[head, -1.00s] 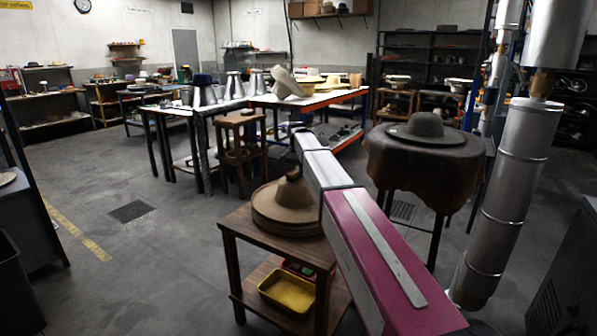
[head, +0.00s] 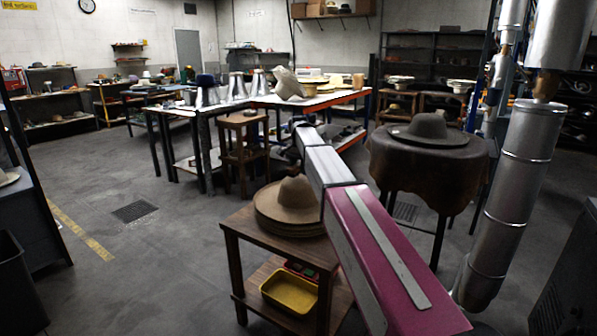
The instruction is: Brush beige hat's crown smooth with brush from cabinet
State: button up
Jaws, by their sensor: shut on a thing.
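A beige-brown hat (head: 294,196) with a rounded crown sits on top of a stack of brims on the small wooden table (head: 240,224). The right side of its brim is hidden behind my arm. My arm reaches forward from the lower right past the hat. My gripper is hidden behind the arm links, so neither its jaws nor a held brush can be made out. The cabinet cannot be told for certain.
A dark grey hat (head: 428,130) sits on a leather-draped round stand (head: 405,165) to the right. A yellow tray (head: 290,293) is on the lower shelf. A wooden stool (head: 242,120) and long work tables stand beyond. The floor at left is open around a drain grate (head: 134,211).

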jog(key=shift+r, duration=2.6)
